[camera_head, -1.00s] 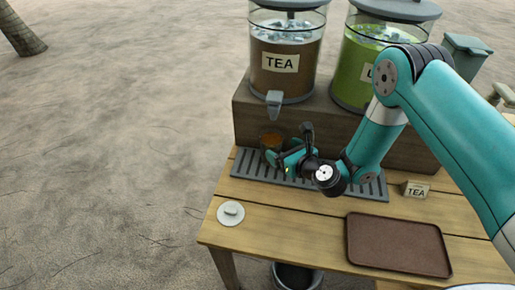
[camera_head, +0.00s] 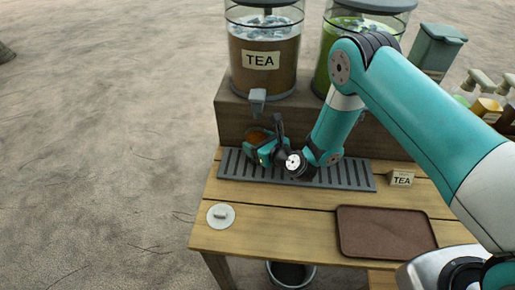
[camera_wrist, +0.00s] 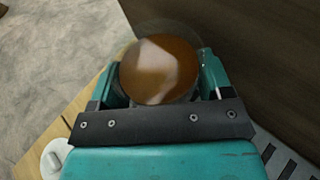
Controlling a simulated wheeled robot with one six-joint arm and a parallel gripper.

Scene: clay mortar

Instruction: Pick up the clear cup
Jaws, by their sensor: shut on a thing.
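The clear cup (camera_wrist: 160,72) holds brown tea and sits between my gripper's two fingers in the wrist view. In the head view the cup (camera_head: 257,135) is small and partly hidden by my gripper (camera_head: 259,148). My gripper is shut on the cup, with a finger on either side of it. The cup is over the left end of the grey slotted drip tray (camera_head: 340,174), below the grey tap (camera_head: 257,97) of the tea dispenser. I cannot tell whether its base touches the tray.
The tea dispenser (camera_head: 262,60) and a green drink dispenser (camera_head: 322,62) stand on a wooden riser (camera_head: 232,122). A white lid (camera_head: 221,215) lies front left. An empty brown tray (camera_head: 385,230) lies front right, near a TEA card (camera_head: 402,178). Bare table lies between lid and tray.

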